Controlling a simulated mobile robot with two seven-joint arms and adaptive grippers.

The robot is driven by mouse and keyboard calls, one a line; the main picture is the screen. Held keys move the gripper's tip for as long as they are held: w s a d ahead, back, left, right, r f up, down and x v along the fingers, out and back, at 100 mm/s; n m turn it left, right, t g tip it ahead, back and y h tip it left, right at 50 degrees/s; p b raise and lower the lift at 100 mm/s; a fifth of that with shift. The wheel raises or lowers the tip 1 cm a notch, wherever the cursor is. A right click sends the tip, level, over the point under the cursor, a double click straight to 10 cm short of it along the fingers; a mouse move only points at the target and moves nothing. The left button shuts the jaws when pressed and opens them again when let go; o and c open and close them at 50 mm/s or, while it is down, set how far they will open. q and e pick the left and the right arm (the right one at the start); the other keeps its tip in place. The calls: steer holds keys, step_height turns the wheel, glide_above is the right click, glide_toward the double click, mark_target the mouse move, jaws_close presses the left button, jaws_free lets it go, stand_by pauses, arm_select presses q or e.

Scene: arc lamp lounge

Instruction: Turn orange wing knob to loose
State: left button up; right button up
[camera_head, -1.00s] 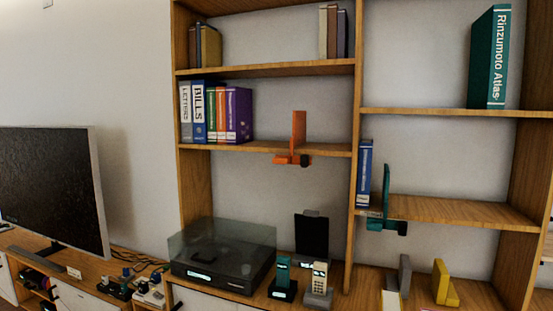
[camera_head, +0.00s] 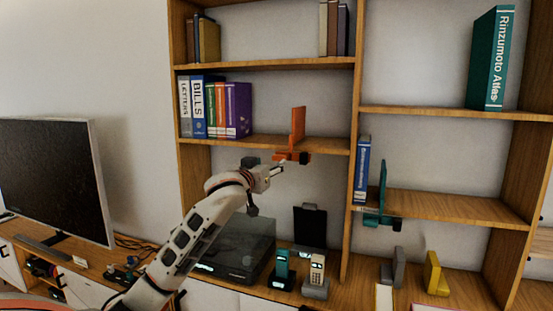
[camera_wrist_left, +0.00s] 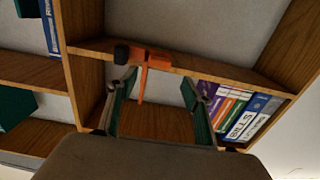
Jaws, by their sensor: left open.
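An orange bookend (camera_head: 298,124) stands at the front edge of the middle-left shelf, with an orange clamp (camera_head: 289,157) at the shelf edge and a dark knob (camera_head: 305,158) on its right. In the left wrist view the orange bookend (camera_wrist_left: 143,83) hangs between the finger lines, and the dark knob (camera_wrist_left: 121,54) is at upper left. My left gripper (camera_head: 280,169) is just below and left of the clamp, open and empty. In the wrist view its two fingers (camera_wrist_left: 158,84) are wide apart. No contact is clear. My right gripper is not in view.
A teal bookend (camera_head: 382,185) with its own clamp sits on the shelf to the right. Binders (camera_head: 215,109) stand left of the orange bookend. Below are a turntable (camera_head: 235,245), phones (camera_head: 316,270) and a dark upright panel (camera_head: 310,227). A television (camera_head: 55,180) stands at left.

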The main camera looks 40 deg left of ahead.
mark_target(278, 158)
arm_select(q)
steer(key=p+x, duration=0.1)
steer(key=x, duration=0.6)
steer(key=shift+w+f, duration=0.1)
steer(key=shift+f, duration=0.05)
steer(key=c, duration=1.1)
